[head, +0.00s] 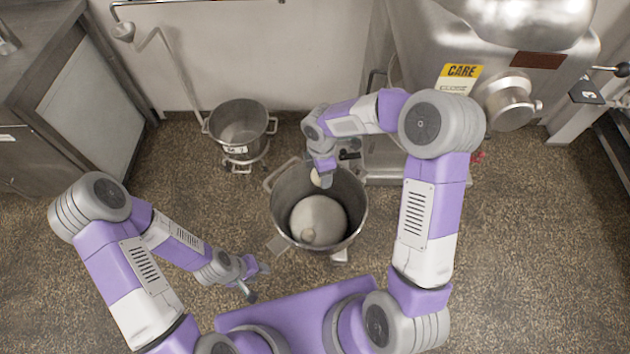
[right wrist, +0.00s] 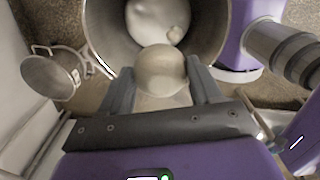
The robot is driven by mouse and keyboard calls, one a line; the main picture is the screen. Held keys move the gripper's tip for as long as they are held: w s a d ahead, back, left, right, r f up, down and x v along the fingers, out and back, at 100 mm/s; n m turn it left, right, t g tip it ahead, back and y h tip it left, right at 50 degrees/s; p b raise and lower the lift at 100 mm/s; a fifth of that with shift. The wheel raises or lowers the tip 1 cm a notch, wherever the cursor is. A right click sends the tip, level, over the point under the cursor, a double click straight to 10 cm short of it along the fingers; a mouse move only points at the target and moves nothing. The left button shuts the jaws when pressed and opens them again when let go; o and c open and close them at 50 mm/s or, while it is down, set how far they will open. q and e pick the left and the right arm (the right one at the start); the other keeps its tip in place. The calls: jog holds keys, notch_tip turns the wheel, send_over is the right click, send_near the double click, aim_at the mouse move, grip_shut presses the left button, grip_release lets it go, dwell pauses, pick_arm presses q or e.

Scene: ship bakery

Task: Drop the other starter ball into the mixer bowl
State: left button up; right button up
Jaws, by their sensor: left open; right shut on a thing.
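The mixer bowl (head: 279,222) is a deep steel pot on the floor in front of me. A large pale mass (head: 318,214) lies in its bottom, with a small pale ball (head: 308,236) on its near side. My right gripper (head: 322,178) is over the far part of the bowl, pointing down. It is shut on a pale starter ball (right wrist: 161,70), which sits between both fingers in the right wrist view, above the bowl opening. My left gripper (head: 258,281) is open and empty, low and to the left of the bowl.
A smaller steel pot (head: 239,124) on a wheeled stand is behind and left of the bowl. A large mixer machine (head: 498,75) with a yellow label stands at the back right. A steel cabinet (head: 80,115) is at the left.

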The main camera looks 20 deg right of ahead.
notch_tip(320, 180, down, 12)
jog(key=w+a+n+b, duration=0.1)
jog(key=w+n+b, duration=0.1)
jog(key=n+b, duration=0.5)
jog(key=shift+w+a+n+b, duration=0.2)
jog(key=shift+n+b, duration=0.15)
jog(key=shift+n, duration=0.45)
jog(key=o, duration=1.2)
jog(key=shift+f, duration=0.1)
jog(key=shift+c, duration=0.2)
notch_tip(320, 180, up, 8)
jog(key=p, duration=0.2)
jog(key=shift+f+p, duration=0.2)
jog(key=shift+p, duration=0.15)
